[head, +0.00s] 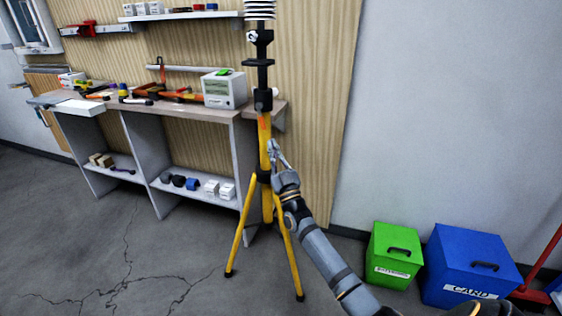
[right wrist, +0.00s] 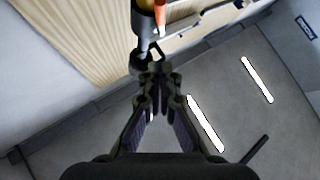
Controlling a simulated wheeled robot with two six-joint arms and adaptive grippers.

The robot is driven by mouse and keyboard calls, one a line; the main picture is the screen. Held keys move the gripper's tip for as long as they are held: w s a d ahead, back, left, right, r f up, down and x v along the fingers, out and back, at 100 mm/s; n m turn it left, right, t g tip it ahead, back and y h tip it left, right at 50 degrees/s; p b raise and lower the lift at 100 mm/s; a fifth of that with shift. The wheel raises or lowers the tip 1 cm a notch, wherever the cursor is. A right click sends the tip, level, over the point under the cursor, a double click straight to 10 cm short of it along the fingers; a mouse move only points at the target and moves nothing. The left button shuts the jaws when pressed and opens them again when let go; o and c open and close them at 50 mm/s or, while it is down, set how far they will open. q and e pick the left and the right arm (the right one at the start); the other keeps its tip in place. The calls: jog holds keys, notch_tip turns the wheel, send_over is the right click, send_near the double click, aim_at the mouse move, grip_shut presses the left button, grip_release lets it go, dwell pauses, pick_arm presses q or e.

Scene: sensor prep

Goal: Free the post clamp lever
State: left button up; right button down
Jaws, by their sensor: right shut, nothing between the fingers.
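A yellow tripod post (head: 265,135) stands in front of the bench, upright on splayed legs. An orange piece, which looks like the clamp lever (head: 262,125), lies against the post just below a black collar (head: 263,100). In the right wrist view the orange lever (right wrist: 160,14) shows at the top edge, beside the post. My right gripper (head: 273,148) is shut and empty, just below the lever and close to the post. In the right wrist view its fingertips (right wrist: 154,68) meet below the post's dark fitting. I cannot tell whether they touch the post.
The bench (head: 190,112) behind the post holds tools and a white box-shaped device (head: 224,90). A green bin (head: 393,256) and a blue bin (head: 468,264) stand on the floor at the right. The floor left of the tripod is clear.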

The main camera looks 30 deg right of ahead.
pick_arm(q)
notch_tip(320, 180, down, 2)
jog(key=shift+a+f, duration=0.1)
jog(key=shift+a, duration=0.05)
pick_arm(e)
jog(key=v, duration=0.5)
jog(key=shift+w+d+f, duration=0.15)
jog(key=shift+d+f, duration=0.05)
pick_arm(q)
jog(key=shift+s, duration=0.1)
